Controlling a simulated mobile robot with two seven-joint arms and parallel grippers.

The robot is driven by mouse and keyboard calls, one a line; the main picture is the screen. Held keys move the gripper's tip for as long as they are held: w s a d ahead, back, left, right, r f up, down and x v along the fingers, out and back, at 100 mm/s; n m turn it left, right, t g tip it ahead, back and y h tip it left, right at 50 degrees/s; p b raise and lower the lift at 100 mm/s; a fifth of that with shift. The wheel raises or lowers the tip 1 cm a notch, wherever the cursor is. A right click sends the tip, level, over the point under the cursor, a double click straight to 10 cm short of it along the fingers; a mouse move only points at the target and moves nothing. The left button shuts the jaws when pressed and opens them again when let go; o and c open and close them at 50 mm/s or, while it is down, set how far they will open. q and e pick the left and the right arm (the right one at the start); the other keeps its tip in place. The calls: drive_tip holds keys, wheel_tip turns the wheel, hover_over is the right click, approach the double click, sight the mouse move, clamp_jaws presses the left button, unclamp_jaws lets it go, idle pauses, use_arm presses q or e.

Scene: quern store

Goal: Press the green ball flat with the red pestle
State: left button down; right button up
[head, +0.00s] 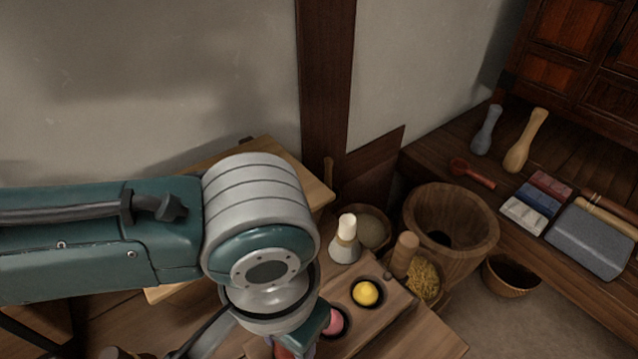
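My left arm comes in from the left, and its large wrist covers the middle of the view. Part of my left gripper (312,324) shows below the wrist, but its fingertips are hidden or out of frame. A small reddish patch shows below it; I cannot tell what it is. A wooden block with round wells (392,304) lies beside it. A yellow ball (366,293) sits in one well and a pink ball (334,322), partly covered by my arm, in another. I see no green ball and cannot make out a red pestle. My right gripper is not in view.
A cream-topped grey tool (345,242), a brown wooden pestle (403,254) and a bowl of yellow grains (427,279) stand behind the block. A large wooden mortar (478,218) is further right. The right bench holds grey and tan pestles, a red scoop (470,173) and a stone slab (588,242).

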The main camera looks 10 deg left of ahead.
use_arm(q)
drive_tip(key=shift+p, duration=0.4)
drive_tip(key=shift+a+f, duration=0.15)
drive_tip(key=shift+f, duration=0.25)
idle(0.7)
wheel_tip(320, 180, up, 8)
drive_tip(key=p, duration=0.8)
drive_tip(key=shift+p, duration=0.35)
drive_tip(key=shift+f, duration=0.1)
